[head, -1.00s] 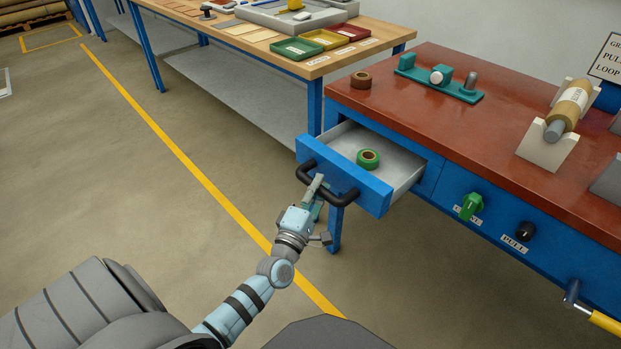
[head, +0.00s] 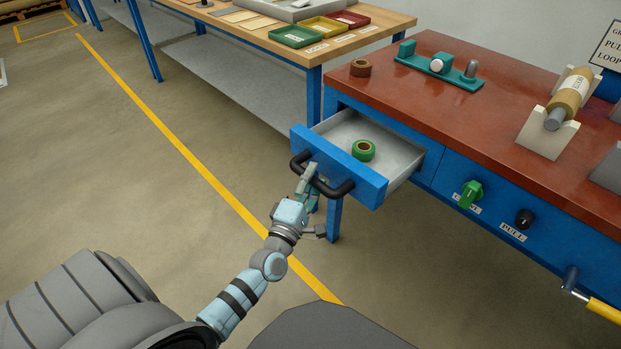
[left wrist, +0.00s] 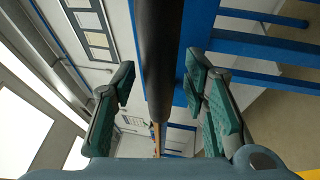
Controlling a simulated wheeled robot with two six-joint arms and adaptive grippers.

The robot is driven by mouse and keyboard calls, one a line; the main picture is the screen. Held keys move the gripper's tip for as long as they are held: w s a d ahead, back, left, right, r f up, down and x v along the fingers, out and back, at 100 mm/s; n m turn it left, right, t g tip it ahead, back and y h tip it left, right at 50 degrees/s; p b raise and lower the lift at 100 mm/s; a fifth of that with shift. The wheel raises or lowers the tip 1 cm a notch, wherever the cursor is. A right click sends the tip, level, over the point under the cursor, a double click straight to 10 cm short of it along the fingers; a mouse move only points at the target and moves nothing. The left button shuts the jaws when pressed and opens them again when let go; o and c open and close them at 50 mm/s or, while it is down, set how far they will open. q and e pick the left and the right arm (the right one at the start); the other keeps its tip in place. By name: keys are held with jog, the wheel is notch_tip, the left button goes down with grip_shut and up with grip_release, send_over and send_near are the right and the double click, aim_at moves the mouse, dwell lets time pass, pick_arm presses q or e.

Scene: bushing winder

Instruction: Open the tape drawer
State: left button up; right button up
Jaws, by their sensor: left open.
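The tape drawer (head: 341,165) stands pulled out of the blue bench, with a blue front and a pale grey inside. A green tape roll (head: 363,150) lies in it. Its black bar handle (head: 333,189) runs along the front. My left gripper (head: 309,178) is at the handle. In the left wrist view the black handle (left wrist: 158,60) passes between the two green-padded fingers of my left gripper (left wrist: 160,100), which are spread apart with gaps on both sides. My right gripper is not in view.
The red-brown bench top (head: 440,110) carries a brown tape roll (head: 360,67), a teal fixture (head: 437,66) and a roller on white supports (head: 540,135). A green knob (head: 469,194) and a black knob (head: 524,219) are on the bench front. A wooden table (head: 385,22) stands behind.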

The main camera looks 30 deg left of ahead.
pick_arm(q)
jog(key=v, duration=1.2)
